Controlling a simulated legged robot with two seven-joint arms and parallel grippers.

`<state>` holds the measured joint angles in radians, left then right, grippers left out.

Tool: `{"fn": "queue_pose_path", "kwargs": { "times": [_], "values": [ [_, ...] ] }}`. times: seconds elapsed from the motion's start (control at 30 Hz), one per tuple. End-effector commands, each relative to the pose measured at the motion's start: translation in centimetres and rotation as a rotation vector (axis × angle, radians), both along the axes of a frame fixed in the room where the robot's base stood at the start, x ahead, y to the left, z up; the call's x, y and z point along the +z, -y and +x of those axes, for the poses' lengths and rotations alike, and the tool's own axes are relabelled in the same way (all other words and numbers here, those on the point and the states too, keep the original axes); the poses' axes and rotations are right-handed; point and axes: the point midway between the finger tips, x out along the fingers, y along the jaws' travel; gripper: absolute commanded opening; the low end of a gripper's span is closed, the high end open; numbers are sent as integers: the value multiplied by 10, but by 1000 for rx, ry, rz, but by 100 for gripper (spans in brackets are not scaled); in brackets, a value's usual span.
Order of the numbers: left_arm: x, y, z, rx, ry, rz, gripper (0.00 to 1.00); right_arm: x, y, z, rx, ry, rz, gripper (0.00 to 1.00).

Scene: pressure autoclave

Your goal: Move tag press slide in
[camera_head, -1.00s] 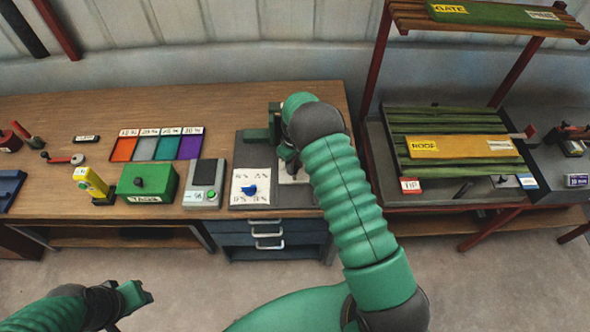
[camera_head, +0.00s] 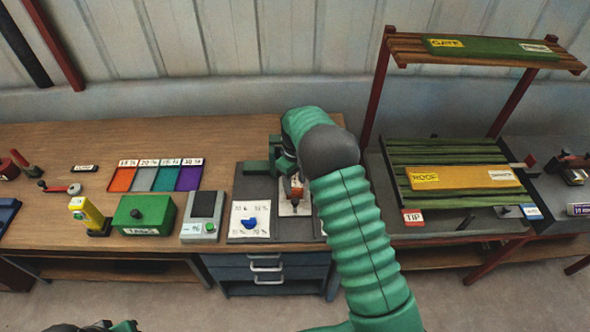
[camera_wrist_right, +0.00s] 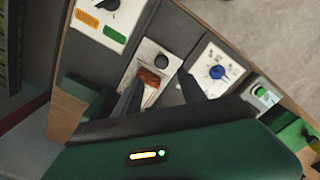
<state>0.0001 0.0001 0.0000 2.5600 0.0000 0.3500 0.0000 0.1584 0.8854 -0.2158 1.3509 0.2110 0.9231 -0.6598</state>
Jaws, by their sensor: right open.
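The tag press appears to be the dark grey unit with a green block (camera_head: 258,170) on the bench, partly hidden by my right arm. Its white plate carries a red-brown block (camera_head: 296,187), likely the slide's handle, and a dark round knob (camera_head: 295,204). In the right wrist view the red-brown block (camera_wrist_right: 150,77) and the knob (camera_wrist_right: 162,61) lie just beyond my right gripper (camera_wrist_right: 160,93). Its two dark fingers are apart, on either side of the plate, with nothing clearly held. Only the top of my left gripper (camera_head: 120,326) shows at the bottom edge; its fingers are cut off.
A white plate with a blue dial (camera_head: 249,222) sits left of the press. A slatted green rack (camera_head: 440,155) stands at the right.

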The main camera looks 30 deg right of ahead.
Motion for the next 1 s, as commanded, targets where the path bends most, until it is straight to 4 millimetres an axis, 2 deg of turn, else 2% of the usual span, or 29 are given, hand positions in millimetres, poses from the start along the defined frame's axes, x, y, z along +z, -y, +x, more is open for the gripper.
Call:
{"fn": "queue_pose_path", "kwargs": {
  "times": [0.03,0.2,0.4,0.87,1.0],
  "values": [
    [-8,0,0,0,0,0,36,12,1,1,-1,6,-1,48],
    [-15,0,0,0,0,0,36,58,2,2,0,5,0,48],
    [-18,0,0,0,0,0,36,87,2,2,-1,2,0,48],
    [-18,0,0,0,0,0,36,91,2,1,0,0,2,48],
    [-22,0,0,0,0,0,36,86,-9,-7,-22,13,3,48]
  ]
}}
